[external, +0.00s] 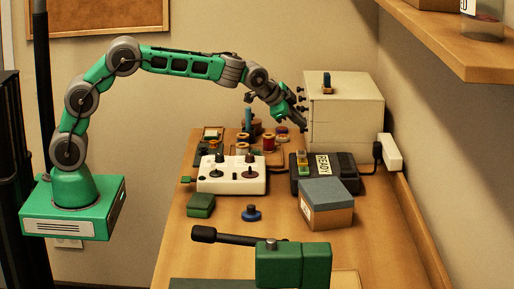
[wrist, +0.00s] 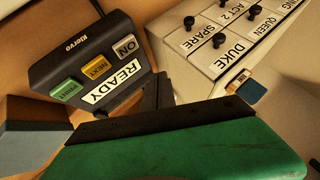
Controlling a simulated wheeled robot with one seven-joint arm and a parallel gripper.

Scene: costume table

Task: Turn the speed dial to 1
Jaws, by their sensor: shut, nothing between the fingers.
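I cannot read any speed dial marking in either view. A white control box (external: 232,176) with two dark knobs on top sits mid-table in the external view; its lettering is too small to read, and it does not clearly show in the wrist view. My gripper (external: 303,124) is shut and empty, pointing down beside the white drawer cabinet and above the black device. It also shows in the wrist view (wrist: 155,92), close to that device, with no visible contact. The control box lies to the left of my gripper and lower.
The black device (external: 342,181) has a READY label and green, yellow and grey buttons. The white cabinet (external: 345,115) has black-knobbed drawers labelled DUKE, SPARE and QUEEN. A blue-lidded box (external: 327,205) stands in front. Spools (external: 268,142) stand behind the control box. A dark green machine (external: 293,265) is nearest.

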